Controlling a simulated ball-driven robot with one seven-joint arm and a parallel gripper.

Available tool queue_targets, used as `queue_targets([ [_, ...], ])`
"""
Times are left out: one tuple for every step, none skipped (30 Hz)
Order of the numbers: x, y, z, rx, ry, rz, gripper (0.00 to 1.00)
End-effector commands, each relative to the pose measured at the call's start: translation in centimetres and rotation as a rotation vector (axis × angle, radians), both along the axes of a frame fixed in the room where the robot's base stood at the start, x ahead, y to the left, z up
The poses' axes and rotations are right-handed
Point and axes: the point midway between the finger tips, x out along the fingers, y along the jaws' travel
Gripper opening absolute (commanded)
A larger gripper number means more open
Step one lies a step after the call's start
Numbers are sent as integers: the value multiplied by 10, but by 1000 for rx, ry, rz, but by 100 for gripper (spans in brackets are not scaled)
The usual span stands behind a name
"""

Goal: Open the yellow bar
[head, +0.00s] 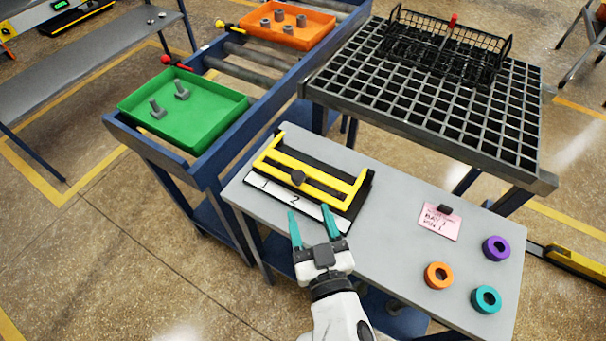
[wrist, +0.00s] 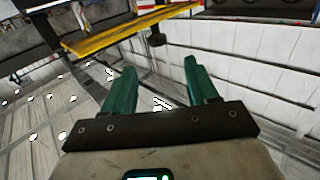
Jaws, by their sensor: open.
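The yellow bar (head: 325,187) lies across a dark fixture on the grey table, with yellow side arms at both ends. A white strip (head: 266,196) marked 1 and 2 runs along the fixture's near edge. My gripper (head: 310,213) is open and empty, its teal fingers at the strip's near side, apart from the bar and knob.
A pink note (head: 440,222) with a dark piece on it lies right of the fixture. Purple (head: 496,248), orange (head: 438,275) and teal (head: 486,299) rings lie farther right. A green tray (head: 215,118) stands on rollers at left; a dark grid table (head: 420,95) stands behind.

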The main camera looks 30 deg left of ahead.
Motion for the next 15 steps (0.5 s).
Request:
queue_targets([
  [7,6,1,1,-3,-1,58],
  [11,9,1,1,-4,-1,58],
  [16,14,0,0,-4,-1,58],
  [20,18,-1,-1,-4,-2,58],
  [24,22,0,0,-4,-2,58],
  [29,27,-1,-1,-4,-3,58],
  [33,30,0,-1,-4,-3,58],
  [37,34,-1,-1,-4,-3,58],
  [41,39,-1,-1,-4,-2,58],
  [44,42,-1,-1,-4,-2,58],
  [48,46,-1,-1,-4,-2,58],
  [51,49,-1,-1,-2,-3,58],
  [54,52,-1,-1,-2,-2,58],
  [56,55,-1,-1,-3,-2,58],
  [59,57,-1,-2,-2,-2,58],
])
